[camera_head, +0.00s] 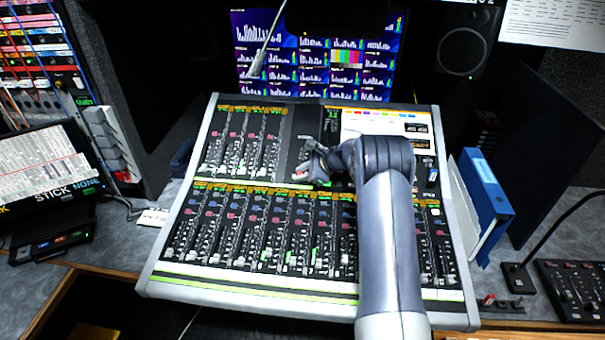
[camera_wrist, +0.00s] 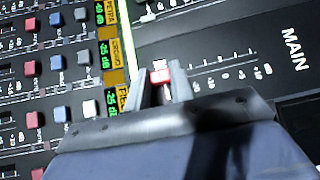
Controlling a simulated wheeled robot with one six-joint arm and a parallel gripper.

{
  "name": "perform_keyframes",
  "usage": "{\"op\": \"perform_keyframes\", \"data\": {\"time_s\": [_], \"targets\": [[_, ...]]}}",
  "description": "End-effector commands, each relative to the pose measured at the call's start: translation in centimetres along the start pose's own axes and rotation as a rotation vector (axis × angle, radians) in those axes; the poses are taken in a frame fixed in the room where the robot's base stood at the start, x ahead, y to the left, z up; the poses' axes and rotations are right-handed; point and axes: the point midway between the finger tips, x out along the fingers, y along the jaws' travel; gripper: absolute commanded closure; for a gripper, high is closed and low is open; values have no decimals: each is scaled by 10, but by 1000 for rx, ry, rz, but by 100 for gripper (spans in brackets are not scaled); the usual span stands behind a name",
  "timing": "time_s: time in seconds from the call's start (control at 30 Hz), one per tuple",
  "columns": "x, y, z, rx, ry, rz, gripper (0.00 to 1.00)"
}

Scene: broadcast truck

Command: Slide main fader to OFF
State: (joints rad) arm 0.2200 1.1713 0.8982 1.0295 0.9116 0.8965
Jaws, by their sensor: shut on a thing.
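The main fader (camera_wrist: 161,77) has a red and white cap. In the wrist view it sits between the two fingers of my gripper (camera_wrist: 163,84), which are shut on it. A row of scale marks runs to the right of the cap, and the word MAIN (camera_wrist: 292,48) is printed further right on the dark panel. In the head view my gripper (camera_head: 304,172) is at the lower part of the dark main panel (camera_head: 304,125), and a bit of red shows at its tips. The fingers and wrist hide part of the slot. No OFF label is readable.
The mixing console (camera_head: 225,280) has many channel faders close around my gripper. Coloured knobs sit beside it in the wrist view. A blue binder (camera_head: 488,195) stands to the right, a monitor (camera_head: 315,60) behind, and a small control panel (camera_head: 575,285) at far right.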

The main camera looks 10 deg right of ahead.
Motion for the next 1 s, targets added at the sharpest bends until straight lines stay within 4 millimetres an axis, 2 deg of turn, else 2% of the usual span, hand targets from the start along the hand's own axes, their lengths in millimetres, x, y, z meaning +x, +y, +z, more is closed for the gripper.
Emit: {"op": "perform_keyframes", "data": {"time_s": [0.3, 0.33, 0.6, 0.87, 1.0], "targets": [[2, 4, -1, 1, -2, 10, 100], [2, 4, -1, 2, -2, 11, 77], [1, 3, -1, 1, -1, 7, 56], [-1, 1, -1, 0, -1, 3, 56], [-15, 0, -1, -1, 0, 0, 56]]}}
